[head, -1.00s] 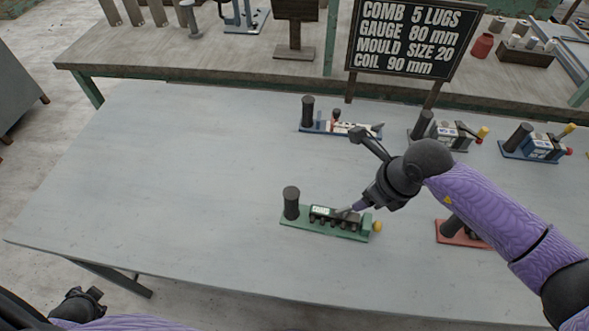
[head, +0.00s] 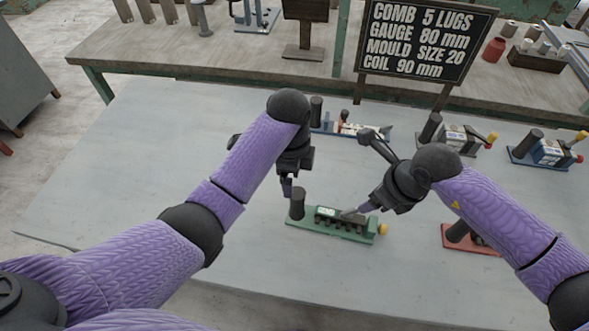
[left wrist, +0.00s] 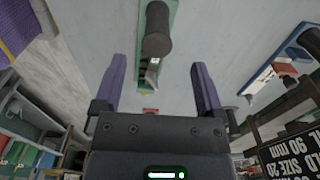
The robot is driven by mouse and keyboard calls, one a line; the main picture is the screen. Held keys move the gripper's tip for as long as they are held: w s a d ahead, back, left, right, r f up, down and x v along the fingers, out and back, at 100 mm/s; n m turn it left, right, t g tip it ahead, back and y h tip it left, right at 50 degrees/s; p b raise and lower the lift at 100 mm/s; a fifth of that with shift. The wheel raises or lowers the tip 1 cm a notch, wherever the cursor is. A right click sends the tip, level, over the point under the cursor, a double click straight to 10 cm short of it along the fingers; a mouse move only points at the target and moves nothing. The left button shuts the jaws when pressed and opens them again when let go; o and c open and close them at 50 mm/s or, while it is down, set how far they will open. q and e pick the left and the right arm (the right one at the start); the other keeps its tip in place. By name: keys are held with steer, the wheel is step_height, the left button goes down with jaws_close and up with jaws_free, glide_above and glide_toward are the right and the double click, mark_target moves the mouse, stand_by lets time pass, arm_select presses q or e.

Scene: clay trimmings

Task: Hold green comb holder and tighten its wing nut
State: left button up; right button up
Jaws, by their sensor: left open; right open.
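The green comb holder (head: 331,229) lies on the grey table, with a dark upright post (head: 297,204) at its left end, a row of dark lugs and a yellow wing nut (head: 383,229) at its right end. My left gripper (head: 286,190) is above and just behind the post, open and empty. In the left wrist view the post (left wrist: 157,36) stands ahead between the spread purple fingers (left wrist: 158,80), apart from them. My right gripper (head: 358,212) is open with its fingers over the holder's right half; whether they touch it is unclear.
A red holder (head: 470,240) lies to the right, partly behind my right arm. A black sign (head: 420,40) stands behind. The table's left part is clear.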

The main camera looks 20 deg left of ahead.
mark_target(351, 211)
arm_select(q)
steer(key=shift+d+r, duration=0.55)
steer(key=shift+d, duration=0.15)
steer(key=shift+d+f+m, duration=0.15)
steer(key=shift+f+m, duration=0.1)
steer(key=shift+m, duration=0.05)
step_height(351, 211, down, 9)
steer(key=shift+f, duration=0.1)
jaws_close()
arm_select(e)
steer(key=o, duration=0.5)
steer(key=shift+c, duration=0.2)
steer(key=shift+o, duration=0.5)
steer(key=shift+s+r, duration=0.1)
steer(key=shift+r, duration=0.05)
steer(key=a+f+m, duration=0.1)
steer(key=f, duration=0.2)
steer(key=w+a+f+m+t, duration=0.1)
steer(key=f+m, duration=0.1)
steer(key=f, duration=0.1)
steer(key=w+a+f+m, duration=0.1)
steer(key=f, duration=0.2)
steer(key=shift+f+m+t+h, duration=0.2)
steer(key=shift+m+t+h, duration=0.1)
steer(key=shift+h, duration=0.1)
